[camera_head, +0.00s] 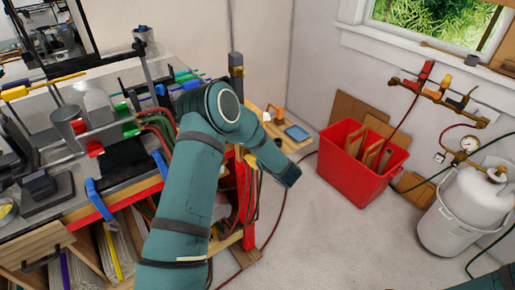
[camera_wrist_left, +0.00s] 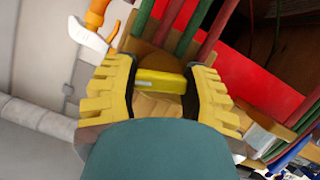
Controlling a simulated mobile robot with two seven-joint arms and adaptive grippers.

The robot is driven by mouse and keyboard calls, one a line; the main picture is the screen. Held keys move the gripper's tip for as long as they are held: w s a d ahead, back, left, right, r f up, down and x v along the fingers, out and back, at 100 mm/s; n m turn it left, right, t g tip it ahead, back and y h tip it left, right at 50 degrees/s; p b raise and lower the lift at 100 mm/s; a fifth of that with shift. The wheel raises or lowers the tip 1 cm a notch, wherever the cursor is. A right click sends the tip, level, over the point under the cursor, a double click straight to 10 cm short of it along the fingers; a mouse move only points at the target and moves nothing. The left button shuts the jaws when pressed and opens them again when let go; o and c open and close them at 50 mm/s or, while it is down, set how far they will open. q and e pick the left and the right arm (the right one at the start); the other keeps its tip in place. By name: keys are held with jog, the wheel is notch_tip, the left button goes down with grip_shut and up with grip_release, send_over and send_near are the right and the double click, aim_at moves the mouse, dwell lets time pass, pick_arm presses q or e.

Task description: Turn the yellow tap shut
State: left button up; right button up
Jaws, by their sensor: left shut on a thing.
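In the left wrist view the yellow tap's bar (camera_wrist_left: 160,82) lies crosswise between the two yellow ribbed fingers of my left gripper (camera_wrist_left: 160,68). The fingers are shut on it, one at each end. A round brownish part shows just behind the bar, and the rest of the tap is hidden. In the head view my teal left arm crosses the middle in front of the bench end. My right gripper is in neither view.
Red and green hoses (camera_wrist_left: 187,22) run close beside the fingers. The workbench with burners and clamps (camera_head: 95,110) fills the left. A red bin (camera_head: 350,178) and a white gas cylinder (camera_head: 465,210) stand right. The floor (camera_head: 350,240) between is mostly clear, with a hose on it.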

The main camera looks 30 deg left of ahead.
pick_arm(q)
jog(key=shift+r+m+g+p, duration=0.15)
jog(key=shift+m+g+p, duration=0.45)
jog(key=shift+m+p, duration=0.3)
jog(key=shift+y+p, duration=0.3)
jog(key=shift+p, duration=0.05)
jog(key=shift+m+g, duration=0.3)
jog(key=shift+g, duration=0.1)
jog(key=o, duration=1.2)
jog(key=shift+f, duration=0.2)
jog(key=v, duration=1.2)
